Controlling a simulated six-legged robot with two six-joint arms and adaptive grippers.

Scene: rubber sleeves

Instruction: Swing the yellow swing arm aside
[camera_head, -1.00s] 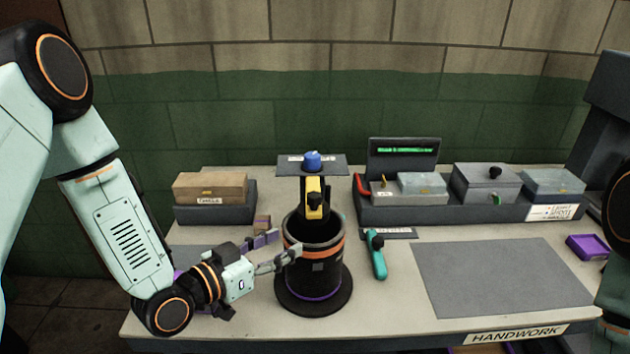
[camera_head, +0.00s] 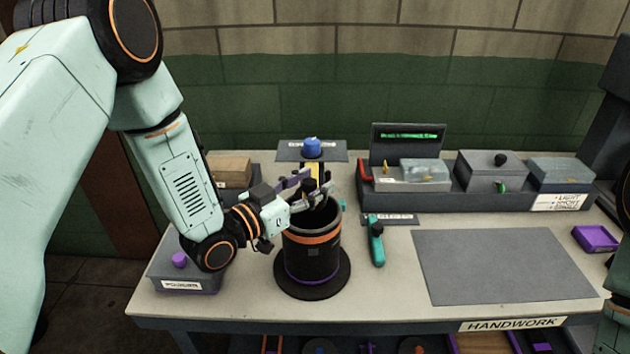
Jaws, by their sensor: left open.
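The yellow swing arm (camera_head: 315,170) stands at the back of a black cylinder (camera_head: 312,262) with an orange band and a round base. A blue knob (camera_head: 312,147) shows above the swing arm. My left gripper (camera_head: 320,187) is open over the cylinder's rim, with its fingers in front of the swing arm and hiding its lower part. I cannot tell whether a finger touches it. My right gripper is out of view.
A teal-handled tool (camera_head: 376,244) lies right of the cylinder. A grey mat (camera_head: 500,267) lies on the bench at right. A dark tray (camera_head: 400,186) with boxes stands at the back. A labelled box (camera_head: 185,276) with a purple knob sits at left.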

